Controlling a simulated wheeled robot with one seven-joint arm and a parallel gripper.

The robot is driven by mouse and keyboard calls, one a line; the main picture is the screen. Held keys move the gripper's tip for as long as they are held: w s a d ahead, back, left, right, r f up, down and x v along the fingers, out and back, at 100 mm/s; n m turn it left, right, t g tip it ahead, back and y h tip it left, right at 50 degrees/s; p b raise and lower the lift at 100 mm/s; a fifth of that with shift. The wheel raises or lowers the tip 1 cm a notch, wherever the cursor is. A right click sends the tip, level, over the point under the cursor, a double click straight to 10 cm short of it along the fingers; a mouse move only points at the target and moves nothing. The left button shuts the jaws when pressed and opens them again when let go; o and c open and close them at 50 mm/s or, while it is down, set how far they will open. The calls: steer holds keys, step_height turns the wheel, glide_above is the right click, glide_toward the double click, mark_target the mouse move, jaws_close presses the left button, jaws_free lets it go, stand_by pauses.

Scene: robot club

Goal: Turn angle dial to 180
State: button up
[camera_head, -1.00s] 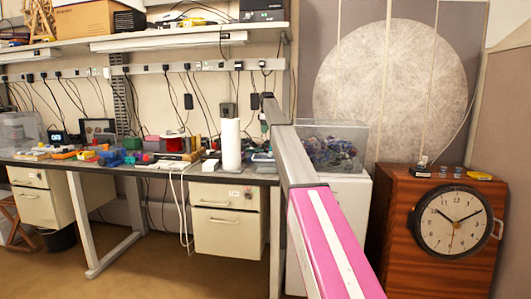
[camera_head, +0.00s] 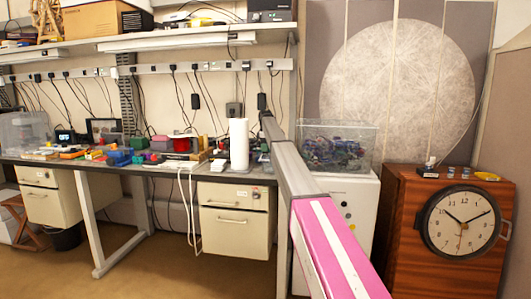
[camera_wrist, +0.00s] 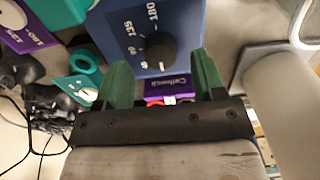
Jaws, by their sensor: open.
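In the wrist view a blue box (camera_wrist: 185,20) carries a round black dial knob (camera_wrist: 160,47). My gripper (camera_wrist: 160,62) has two green fingers, spread apart, one on each side of the knob in the picture. The fingers appear clear of the knob, with nothing between them. In the head view I cannot make out the dial or the fingers.
In the wrist view a purple numbered box (camera_wrist: 25,30), a teal dial piece (camera_wrist: 83,65) and a purple labelled box (camera_wrist: 170,85) lie close by. In the head view the cluttered workbench (camera_head: 210,178) stands left of a clear bin (camera_head: 337,147) and a wooden cabinet (camera_head: 402,240).

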steer(key=shift+f, duration=1.25)
steer(key=c, duration=0.9)
